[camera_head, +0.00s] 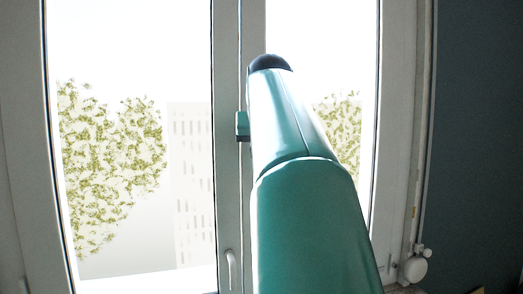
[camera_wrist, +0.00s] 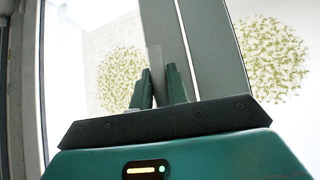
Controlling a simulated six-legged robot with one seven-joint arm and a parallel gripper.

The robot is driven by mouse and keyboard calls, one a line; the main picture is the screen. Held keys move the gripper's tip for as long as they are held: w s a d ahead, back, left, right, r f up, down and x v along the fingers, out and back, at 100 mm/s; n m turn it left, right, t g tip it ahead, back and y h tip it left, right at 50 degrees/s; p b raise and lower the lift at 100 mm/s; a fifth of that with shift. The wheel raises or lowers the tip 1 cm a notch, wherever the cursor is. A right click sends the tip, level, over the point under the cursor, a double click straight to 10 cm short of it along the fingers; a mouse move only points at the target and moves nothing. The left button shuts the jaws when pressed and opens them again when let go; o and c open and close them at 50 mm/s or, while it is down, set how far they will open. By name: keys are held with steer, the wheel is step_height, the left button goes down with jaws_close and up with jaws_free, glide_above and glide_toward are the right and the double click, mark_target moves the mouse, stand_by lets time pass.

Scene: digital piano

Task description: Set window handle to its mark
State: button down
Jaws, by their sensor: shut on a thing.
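My gripper (camera_wrist: 161,92) reaches up to the window's middle upright, and its two teal fingers are closed around a thin pale grey piece, which looks like the window handle (camera_wrist: 154,62). In the head view, my arm hides most of this place, and only a small teal part of my gripper (camera_head: 242,126) shows beside the upright. The handle's full shape and its angle cannot be made out. No mark for it can be made out in either view. Another small white handle (camera_head: 231,270) sits lower on the same upright.
The white window frame (camera_head: 228,190) has glass panes on both sides, with trees and a pale building outside. A white pipe with a valve knob (camera_head: 413,268) stands at the lower right, beside a dark wall (camera_head: 480,150). My arm covers part of the right pane.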

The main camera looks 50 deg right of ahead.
steer(key=shift+w+a+r, duration=0.1)
steer(key=shift+w+r, duration=0.05)
steer(key=c, duration=1.4)
jaws_free()
steer(key=shift+w, duration=0.1)
steer(key=shift+o, duration=0.2)
steer(key=shift+s, duration=0.2)
steer(key=v, duration=1.3)
steer(key=shift+s+r, duration=0.25)
steer(key=shift+s, duration=0.05)
steer(key=shift+a, duration=0.1)
steer(key=w+a+f+n+y, duration=0.2)
steer(key=a+f, duration=0.5)
steer(key=f, duration=0.4)
steer(key=w+a+f+n+y, duration=0.2)
steer(key=w+a+f, duration=0.1)
steer(key=a+f, duration=0.6)
steer(key=s+a+f+n, duration=0.1)
steer(key=s+a+f, duration=0.2)
steer(key=f, duration=0.6)
steer(key=s+a+f+n+y, duration=0.1)
steer(key=s+a+f+n, duration=0.1)
steer(key=a+f, duration=0.3)
steer(key=s+a+f+n+g+y, duration=0.1)
steer(key=s+a+f, duration=0.2)
steer(key=f, duration=0.9)
steer(key=shift+s+a+f, duration=0.3)
steer(key=shift+a+f, duration=0.05)
steer(key=shift+a, duration=0.45)
